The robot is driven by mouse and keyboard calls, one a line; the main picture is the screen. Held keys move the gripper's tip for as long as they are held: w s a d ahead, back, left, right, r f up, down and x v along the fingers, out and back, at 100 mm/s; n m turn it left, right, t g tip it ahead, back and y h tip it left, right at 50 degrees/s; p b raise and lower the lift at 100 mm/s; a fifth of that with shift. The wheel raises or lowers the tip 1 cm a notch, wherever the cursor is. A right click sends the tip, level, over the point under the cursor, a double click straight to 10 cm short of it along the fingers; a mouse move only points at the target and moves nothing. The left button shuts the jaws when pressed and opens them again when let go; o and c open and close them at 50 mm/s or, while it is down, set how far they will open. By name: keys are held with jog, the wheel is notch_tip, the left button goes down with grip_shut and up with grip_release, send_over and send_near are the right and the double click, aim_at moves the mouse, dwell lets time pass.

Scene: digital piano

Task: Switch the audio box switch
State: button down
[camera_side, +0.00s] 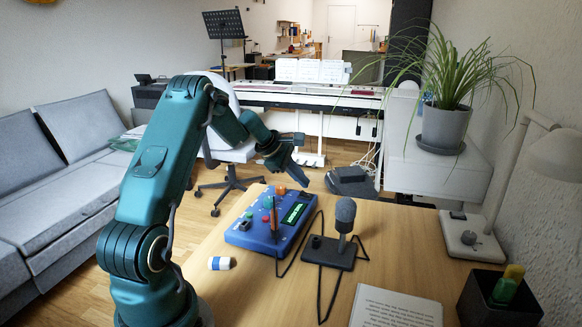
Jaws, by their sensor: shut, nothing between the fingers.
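The blue audio box (262,236) lies on the wooden table in the side view. It has a green-lit display (294,213), several coloured knobs or buttons and an upright orange-brown stick-like part (271,208) on its top. Which part is the switch is too small to tell. My gripper (303,181) is shut and empty. It hangs in the air above and behind the box, with its fingertips pointing down to the right, apart from the box.
A microphone on a dark base (330,252) stands right of the box, with black cables around it. A small blue-and-white item (220,263) lies left. A book (395,308), pen holder (498,300), lamp (470,240) and potted plant (445,124) are at the right.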

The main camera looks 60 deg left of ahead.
aim_at(305, 195)
jog(key=shift+f, duration=0.15)
dwell(0.5)
jog(key=shift+f, duration=0.3)
jog(key=shift+s+a+f, duration=0.1)
jog(key=shift+f, duration=0.25)
dwell(0.4)
jog(key=shift+r, duration=1)
jog(key=shift+w+d+r, duration=0.15)
jog(key=shift+r, duration=0.65)
jog(key=shift+w+d+r, duration=0.15)
jog(key=shift+d+r, duration=0.05)
jog(key=shift+r, duration=0.65)
jog(key=shift+w+d+r, duration=0.15)
jog(key=shift+r, duration=0.65)
